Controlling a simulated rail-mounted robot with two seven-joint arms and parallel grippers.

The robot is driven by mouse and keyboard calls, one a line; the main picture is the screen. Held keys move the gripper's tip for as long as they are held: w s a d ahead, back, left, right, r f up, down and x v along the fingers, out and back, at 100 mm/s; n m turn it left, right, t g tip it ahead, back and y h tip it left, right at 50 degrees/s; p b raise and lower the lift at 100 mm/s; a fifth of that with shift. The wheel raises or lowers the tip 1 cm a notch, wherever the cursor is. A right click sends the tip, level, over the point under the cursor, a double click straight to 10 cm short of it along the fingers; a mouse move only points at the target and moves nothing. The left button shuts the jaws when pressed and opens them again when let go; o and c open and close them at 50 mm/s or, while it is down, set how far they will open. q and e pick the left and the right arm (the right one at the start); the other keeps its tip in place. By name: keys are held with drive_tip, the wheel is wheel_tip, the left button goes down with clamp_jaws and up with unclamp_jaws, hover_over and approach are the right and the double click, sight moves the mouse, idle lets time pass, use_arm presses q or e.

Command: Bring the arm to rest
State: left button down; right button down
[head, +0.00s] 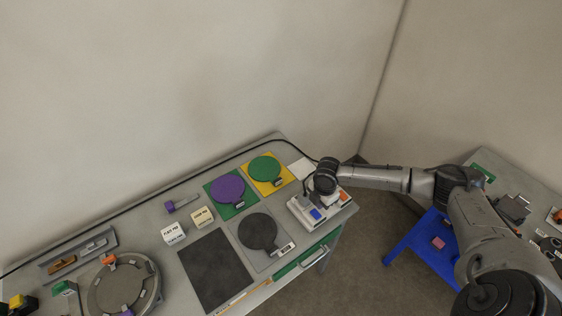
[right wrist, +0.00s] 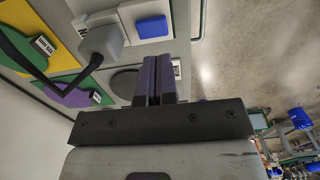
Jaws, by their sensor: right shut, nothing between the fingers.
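My right arm (head: 375,178) reaches in from the right, its dark wrist over the right end of the grey table. My right gripper (head: 314,197) points down at the white control box (head: 338,200), and its tips are hard to make out there. In the right wrist view its two purple fingers (right wrist: 158,78) are pressed together with nothing between them. The box shows beyond them, with a blue button (right wrist: 152,27) and a grey knob. I cannot tell whether the fingertips touch the box. My left gripper is in neither view.
A purple disc (head: 228,188), a green disc (head: 265,168) and a black disc (head: 258,232) lie on mats. A black mat (head: 214,270) and a round grey fixture (head: 122,288) are farther left. A blue stand (head: 425,244) is at right. The air above the table's left is free.

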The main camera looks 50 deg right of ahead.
idle(0.3)
drive_tip(key=m, duration=0.2)
drive_tip(key=shift+s+d+m, duration=0.2)
drive_tip(key=shift+m, duration=0.1)
drive_tip(key=w+a+r+m+t+h, duration=0.4)
drive_tip(key=w+a+r, duration=0.15)
drive_tip(key=r, duration=0.45)
drive_tip(key=s+a+r+m+t+y+p, duration=0.1)
drive_tip(key=a+r+t+p, duration=0.15)
drive_tip(key=a, duration=0.35)
drive_tip(key=s+a+r+m+t+p, duration=0.1)
drive_tip(key=s+a+r, duration=0.1)
drive_tip(key=a+r, duration=0.3)
drive_tip(key=s+a+f+m+g+y+p, duration=0.1)
drive_tip(key=s+a+p, duration=0.3)
drive_tip(key=s, duration=0.6)
drive_tip(key=s+a+f+m+g+y+p, duration=0.2)
drive_tip(key=s+a+m+g+p, duration=0.1)
drive_tip(key=s, duration=0.8)
drive_tip(key=a+m, duration=0.1)
drive_tip(key=a, duration=0.1)
drive_tip(key=shift+s+a+p, duration=0.2)
drive_tip(key=shift+a+p, duration=0.15)
drive_tip(key=shift+a, duration=0.05)
